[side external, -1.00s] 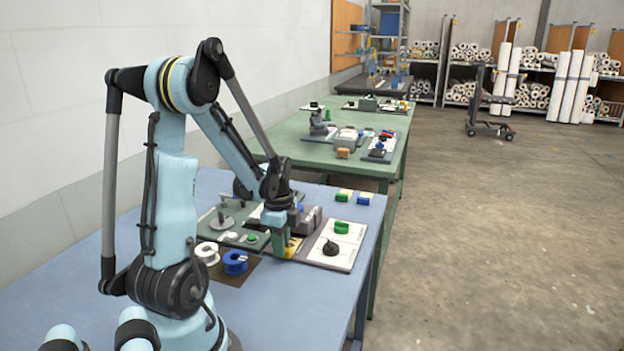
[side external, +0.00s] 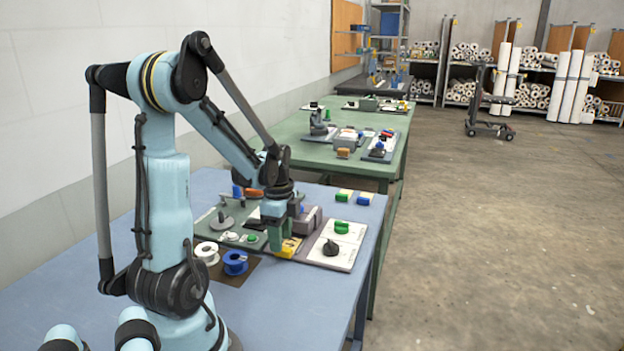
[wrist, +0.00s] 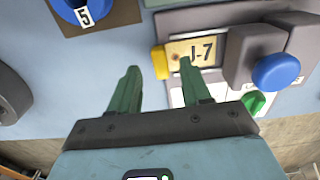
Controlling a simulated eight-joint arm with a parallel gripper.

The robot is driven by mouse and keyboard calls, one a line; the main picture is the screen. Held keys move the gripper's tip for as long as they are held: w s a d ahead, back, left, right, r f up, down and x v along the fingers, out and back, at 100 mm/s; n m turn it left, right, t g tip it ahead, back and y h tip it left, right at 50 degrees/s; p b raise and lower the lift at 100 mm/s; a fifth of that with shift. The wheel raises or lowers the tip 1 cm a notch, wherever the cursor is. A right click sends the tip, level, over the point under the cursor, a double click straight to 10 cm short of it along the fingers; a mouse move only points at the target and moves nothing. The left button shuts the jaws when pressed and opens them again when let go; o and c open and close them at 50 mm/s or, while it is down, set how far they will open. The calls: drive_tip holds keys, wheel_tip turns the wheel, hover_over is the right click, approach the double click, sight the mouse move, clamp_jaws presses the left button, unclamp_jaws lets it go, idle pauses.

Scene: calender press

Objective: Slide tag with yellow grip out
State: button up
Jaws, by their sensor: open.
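The tag is a tan plate marked "J-7" (wrist: 201,52) with a yellow grip (wrist: 160,62) at its left end. It lies in a grey holder (wrist: 190,18) in the wrist view. The yellow grip also shows in the side view (side external: 290,248), just right of my fingers. My gripper (wrist: 158,68) is open and empty, with green fingers. In the wrist view the yellow grip appears between the fingertips, apart from the left one; the right fingertip overlaps the tag's lower edge. I cannot tell the height of the fingers above it. My gripper (side external: 276,248) hides part of the holder in the side view.
A blue round knob (wrist: 277,71) and a green knob (wrist: 254,103) stand right of the tag. A blue spool (side external: 235,263) and a white spool (side external: 207,252) lie left of my gripper. A white panel with a black knob (side external: 331,248) is at right.

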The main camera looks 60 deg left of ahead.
wheel_tip(320, 180, up, 10)
drive_tip(key=shift+f, duration=0.25)
idle(0.5)
drive_tip(key=w+d+n+t, duration=0.2)
drive_tip(key=d+n+t, duration=0.1)
drive_tip(key=d, duration=0.8)
drive_tip(key=w+d+n+t, duration=0.3)
drive_tip(key=d+n+t, duration=0.1)
drive_tip(key=d, duration=0.8)
drive_tip(key=shift+w+d+n, duration=0.15)
drive_tip(key=shift+w+n, duration=0.1)
drive_tip(key=shift+n, duration=0.65)
drive_tip(key=shift+r, duration=0.1)
